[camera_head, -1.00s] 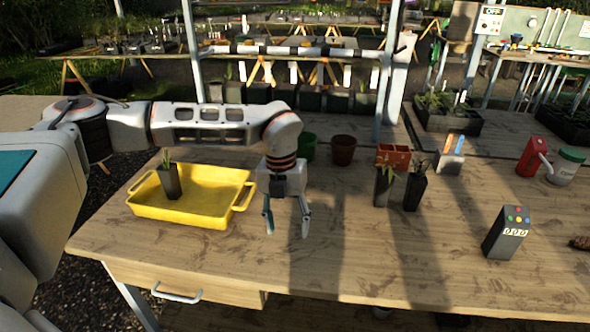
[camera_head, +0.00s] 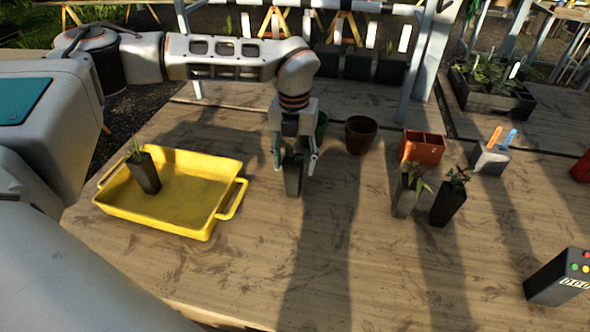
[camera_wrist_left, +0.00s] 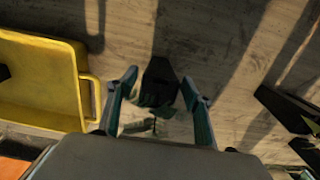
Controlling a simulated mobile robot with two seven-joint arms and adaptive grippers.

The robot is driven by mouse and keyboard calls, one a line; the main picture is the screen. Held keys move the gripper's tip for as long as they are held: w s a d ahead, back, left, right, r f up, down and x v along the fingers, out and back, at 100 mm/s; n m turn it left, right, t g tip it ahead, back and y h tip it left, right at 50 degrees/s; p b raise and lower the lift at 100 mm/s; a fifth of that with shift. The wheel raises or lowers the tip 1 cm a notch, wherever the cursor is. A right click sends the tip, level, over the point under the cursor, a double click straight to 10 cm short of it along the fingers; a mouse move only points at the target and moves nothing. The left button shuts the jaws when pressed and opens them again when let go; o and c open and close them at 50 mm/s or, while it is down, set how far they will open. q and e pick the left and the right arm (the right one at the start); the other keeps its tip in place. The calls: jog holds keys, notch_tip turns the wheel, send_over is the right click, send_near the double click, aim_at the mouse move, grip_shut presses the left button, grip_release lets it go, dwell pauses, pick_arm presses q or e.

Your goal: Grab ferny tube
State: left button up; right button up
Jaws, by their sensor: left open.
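A dark tube pot (camera_head: 293,180) stands upright on the table. My left gripper (camera_head: 295,170) is pointing down with its fingers open on either side of it. The wrist view shows the same tube (camera_wrist_left: 160,72) between the open fingertips (camera_wrist_left: 158,88), with leaves partly hidden under the gripper body. I cannot tell whether the fingers touch it or whether its plant is ferny. Another tube with grassy leaves (camera_head: 145,174) stands in the yellow tray. A grey tube with long leaves (camera_head: 404,202) and a black tube with a dark plant (camera_head: 447,205) stand to the right. My right gripper is not in view.
The yellow tray (camera_head: 225,175) lies left of the gripper. A green pot (camera_head: 320,127) and a brown pot (camera_head: 361,137) stand behind it. An orange container (camera_head: 422,148), a grey label holder (camera_head: 489,158) and a dark box with coloured buttons (camera_head: 557,277) are at right. The front table is clear.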

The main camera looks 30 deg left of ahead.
aim_at(293, 181)
pick_arm(q)
jog(key=shift+s+f, duration=0.2)
jog(key=shift+f, duration=0.7)
jog(key=shift+s+f, duration=0.1)
jog(key=shift+f, duration=2.3)
jog(key=c, duration=1.4)
